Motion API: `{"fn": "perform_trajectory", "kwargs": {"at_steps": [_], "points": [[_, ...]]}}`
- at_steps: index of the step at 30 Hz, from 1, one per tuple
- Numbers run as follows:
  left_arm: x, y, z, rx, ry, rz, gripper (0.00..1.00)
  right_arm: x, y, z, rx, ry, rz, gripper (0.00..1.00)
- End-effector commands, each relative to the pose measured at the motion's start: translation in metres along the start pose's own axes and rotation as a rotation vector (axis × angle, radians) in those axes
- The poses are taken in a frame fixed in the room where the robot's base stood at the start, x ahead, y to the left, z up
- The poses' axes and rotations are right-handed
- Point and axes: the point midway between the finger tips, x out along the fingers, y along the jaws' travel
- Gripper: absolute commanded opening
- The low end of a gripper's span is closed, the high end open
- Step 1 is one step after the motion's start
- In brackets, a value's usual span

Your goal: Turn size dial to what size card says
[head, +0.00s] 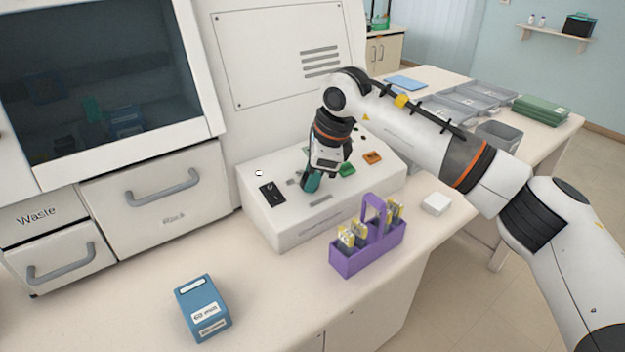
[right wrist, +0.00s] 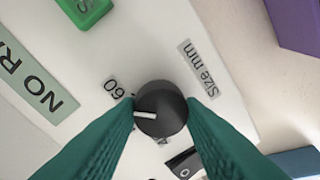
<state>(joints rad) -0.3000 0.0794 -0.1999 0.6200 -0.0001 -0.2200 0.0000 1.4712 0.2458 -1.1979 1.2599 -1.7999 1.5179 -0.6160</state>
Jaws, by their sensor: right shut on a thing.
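The size dial (right wrist: 160,110) is a round dark knob with a white pointer line, seen in the right wrist view. My right gripper (head: 311,184) points down at the white control panel (head: 285,228), and its green fingers are shut on the dial from both sides. The pointer aims left in that view, a little below the "60" mark (right wrist: 114,89). A "Size mm" label (right wrist: 197,68) is beside the dial. Other marks are mostly hidden by the fingers. A blue block (head: 204,308) with white labels stands on the counter; its print is too small to read surely. My left gripper is not in view.
A purple rack (head: 367,254) with yellow-topped items stands in front of the panel. A green button (head: 347,170), an orange button (head: 372,157) and a black switch (head: 271,194) are on the panel. A white box (head: 436,204) lies right of the rack.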

Motion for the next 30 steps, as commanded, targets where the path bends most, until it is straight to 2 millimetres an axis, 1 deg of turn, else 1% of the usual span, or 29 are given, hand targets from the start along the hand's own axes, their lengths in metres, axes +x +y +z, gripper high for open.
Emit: {"fn": "perform_trajectory", "kwargs": {"at_steps": [1, 9, 25, 26, 27, 30], "points": [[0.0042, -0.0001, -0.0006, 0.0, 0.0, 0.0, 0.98, 0.0012, 0.0, 0.001, 0.024, 0.001, 0.004, 0.12], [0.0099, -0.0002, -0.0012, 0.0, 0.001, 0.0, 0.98, 0.0, 0.0003, 0.0008, 0.12, 0.006, 0.01, 0.12], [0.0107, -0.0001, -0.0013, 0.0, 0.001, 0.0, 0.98, -0.0006, 0.0004, 0.0005, 0.146, 0.008, 0.011, 0.12], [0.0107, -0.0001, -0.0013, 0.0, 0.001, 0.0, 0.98, -0.0006, 0.0004, 0.0005, 0.146, 0.008, 0.011, 0.37], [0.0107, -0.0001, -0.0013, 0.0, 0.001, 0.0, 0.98, -0.0006, 0.0004, 0.0005, 0.145, 0.008, 0.011, 0.43], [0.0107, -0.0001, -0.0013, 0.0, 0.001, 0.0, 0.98, -0.0005, 0.0003, 0.0004, 0.145, 0.008, 0.011, 0.57]]}}
